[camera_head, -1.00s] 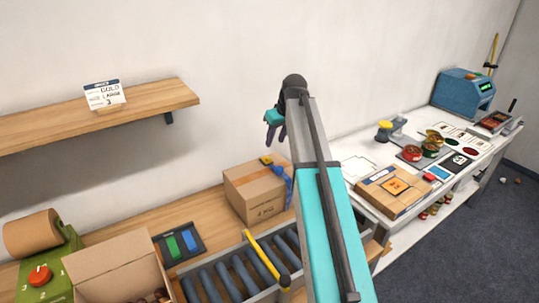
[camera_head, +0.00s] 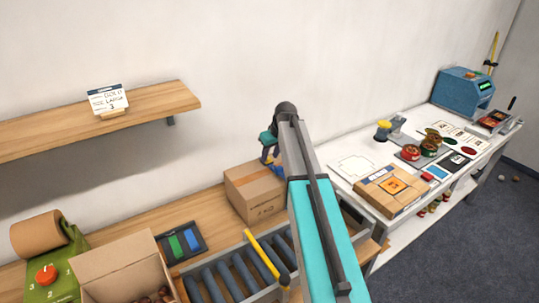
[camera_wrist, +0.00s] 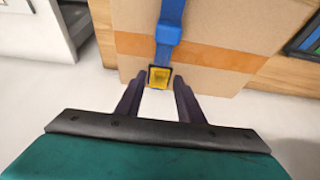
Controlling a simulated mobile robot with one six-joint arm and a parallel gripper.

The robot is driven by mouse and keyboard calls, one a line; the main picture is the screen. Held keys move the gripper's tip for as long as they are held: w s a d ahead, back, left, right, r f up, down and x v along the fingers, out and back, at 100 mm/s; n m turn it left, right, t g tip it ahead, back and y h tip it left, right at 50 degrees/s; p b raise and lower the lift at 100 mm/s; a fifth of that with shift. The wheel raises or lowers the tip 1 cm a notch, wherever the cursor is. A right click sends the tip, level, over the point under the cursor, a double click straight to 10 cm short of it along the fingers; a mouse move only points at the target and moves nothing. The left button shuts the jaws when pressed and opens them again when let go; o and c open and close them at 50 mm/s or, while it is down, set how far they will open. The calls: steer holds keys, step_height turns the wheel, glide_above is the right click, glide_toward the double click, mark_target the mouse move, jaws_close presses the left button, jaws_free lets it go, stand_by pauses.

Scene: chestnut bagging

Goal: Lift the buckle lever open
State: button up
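The buckle is a small yellow and black piece (camera_wrist: 159,77) on a blue strap (camera_wrist: 169,30) that runs over the cardboard box (camera_wrist: 215,20). In the wrist view my gripper (camera_wrist: 155,83) is open, with one dark finger on each side of the buckle. I cannot tell whether the fingers touch it. In the head view the box (camera_head: 252,190) stands on the wooden bench, and my gripper (camera_head: 267,158) is just above its back top edge. There my gripper and arm hide the buckle and most of the strap.
A roller conveyor (camera_head: 235,276) with a yellow bar (camera_head: 262,254) lies in front of the box. An open carton (camera_head: 120,262) stands at the lower left. A wooden shelf (camera_head: 150,101) is on the wall at left. A white table (camera_head: 350,170) with cans stands at right.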

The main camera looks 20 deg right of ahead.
steer(key=shift+w+f, duration=0.15)
steer(key=shift+f, duration=0.2)
steer(key=c, duration=0.9)
steer(key=shift+a, duration=0.3)
jaws_close()
steer(key=shift+d, duration=0.15)
steer(key=shift+r, duration=0.1)
